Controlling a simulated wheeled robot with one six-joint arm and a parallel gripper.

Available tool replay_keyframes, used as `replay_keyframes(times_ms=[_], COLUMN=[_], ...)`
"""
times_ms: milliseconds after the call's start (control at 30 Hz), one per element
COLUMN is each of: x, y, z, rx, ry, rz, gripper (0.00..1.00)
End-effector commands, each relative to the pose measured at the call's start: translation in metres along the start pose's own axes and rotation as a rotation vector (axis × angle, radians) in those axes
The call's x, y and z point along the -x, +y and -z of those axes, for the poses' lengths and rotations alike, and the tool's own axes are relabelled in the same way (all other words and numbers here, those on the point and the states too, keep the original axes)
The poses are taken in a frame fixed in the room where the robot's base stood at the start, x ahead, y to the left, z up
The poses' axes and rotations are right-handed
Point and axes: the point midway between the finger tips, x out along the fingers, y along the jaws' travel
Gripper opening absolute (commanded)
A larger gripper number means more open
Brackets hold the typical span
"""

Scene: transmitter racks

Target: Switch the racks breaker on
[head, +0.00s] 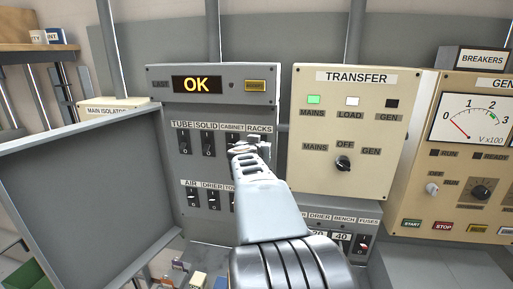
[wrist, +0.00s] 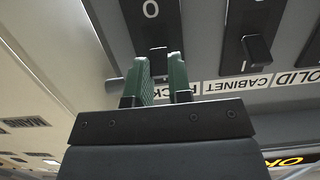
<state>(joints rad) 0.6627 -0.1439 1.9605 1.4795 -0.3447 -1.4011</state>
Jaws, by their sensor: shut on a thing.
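The racks breaker (wrist: 152,22) is the black switch under the RACKS label (head: 259,128) at the right end of the grey panel's top row. In the wrist view, which is upside down, its lever (wrist: 158,58) stands between my green finger pads. The lever sits toward the label end, away from the O mark. My gripper (wrist: 161,75) is shut on the lever. In the head view my gripper (head: 250,148) reaches up to this breaker and hides most of it. The lever's tip between the pads is hidden.
The cabinet breaker (wrist: 256,45) is close beside my fingers. An OK display (head: 197,85) is above the switches. The cream TRANSFER box (head: 352,180) stands out to the right. An open grey door (head: 85,195) is to the left.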

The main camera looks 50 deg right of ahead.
Motion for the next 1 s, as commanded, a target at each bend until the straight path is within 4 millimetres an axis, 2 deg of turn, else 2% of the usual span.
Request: replay_keyframes(times_ms=[433, 467, 700, 1000], x=[-0.0013, -0.0013, -0.0006, 0.0020], y=[0.0011, 0.0012, 0.0001, -0.0006], z=[-0.0037, -0.0038, -0.0023, -0.0010], rx=[0.001, 0.001, 0.000, 0.000], ry=[-0.013, -0.013, -0.010, -0.007], rz=[-0.004, -0.004, -0.002, 0.000], gripper=[0.00, 0.20, 0.43, 0.45])
